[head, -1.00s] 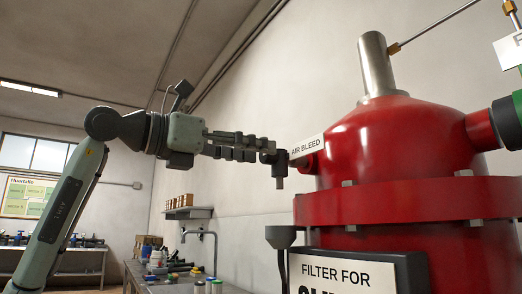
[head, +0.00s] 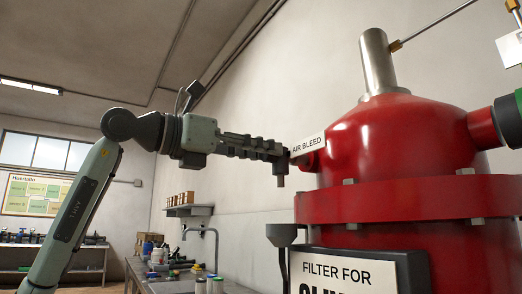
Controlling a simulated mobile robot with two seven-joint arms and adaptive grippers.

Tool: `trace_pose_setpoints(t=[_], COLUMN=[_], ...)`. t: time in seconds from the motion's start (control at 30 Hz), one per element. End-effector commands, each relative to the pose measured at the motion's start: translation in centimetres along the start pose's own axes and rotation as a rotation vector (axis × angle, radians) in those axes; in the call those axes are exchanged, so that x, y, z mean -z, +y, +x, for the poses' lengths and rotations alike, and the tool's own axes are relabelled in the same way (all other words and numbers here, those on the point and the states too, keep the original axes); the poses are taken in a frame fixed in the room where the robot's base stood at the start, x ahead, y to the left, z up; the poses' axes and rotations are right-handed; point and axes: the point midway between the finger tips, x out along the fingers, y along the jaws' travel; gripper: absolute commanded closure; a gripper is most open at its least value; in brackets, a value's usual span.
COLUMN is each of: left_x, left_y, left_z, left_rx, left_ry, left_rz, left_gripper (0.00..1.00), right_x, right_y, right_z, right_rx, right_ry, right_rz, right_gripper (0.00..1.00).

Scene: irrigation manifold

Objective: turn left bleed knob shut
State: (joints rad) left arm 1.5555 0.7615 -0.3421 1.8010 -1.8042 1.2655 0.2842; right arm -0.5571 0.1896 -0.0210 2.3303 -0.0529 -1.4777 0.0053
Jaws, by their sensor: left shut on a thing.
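The red filter tank (head: 405,140) fills the right side of the head view. A white AIR BLEED sign (head: 308,146) hangs on its left shoulder. Just left of the sign is the small dark bleed valve with its down-pointing spout (head: 281,181); its knob is mostly hidden by my fingers and the sign. My left gripper (head: 268,149) reaches in from the left, roughly level, with its fingertips at the valve. It is shut on the bleed knob. How far the knob is turned cannot be seen. My right gripper is not in view.
A dark funnel (head: 284,236) stands below the valve, beside the FILTER FOR sign (head: 345,268). A metal pipe (head: 375,62) rises from the tank top. A bench (head: 170,287) with bottles and a tap is behind, lower left. The air around my left forearm is clear.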

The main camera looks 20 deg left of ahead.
Motion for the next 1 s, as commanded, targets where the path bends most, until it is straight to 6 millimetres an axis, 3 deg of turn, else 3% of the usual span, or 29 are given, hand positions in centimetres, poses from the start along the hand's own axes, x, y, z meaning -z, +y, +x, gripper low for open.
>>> trace_pose_setpoints(t=[0.37, 1.0], left_x=[-0.1, 0.1], left_y=[0.0, 0.2], left_z=[0.0, 0.0], left_rx=[0.001, 0.000], left_ry=[-0.001, 0.000], left_rz=[-0.136, -0.723], left_gripper=[1.00, 1.00], right_x=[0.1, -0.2], right_y=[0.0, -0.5], right_z=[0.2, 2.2], right_rx=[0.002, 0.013], right_ry=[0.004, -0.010], right_rz=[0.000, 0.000], right_gripper=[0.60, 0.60])
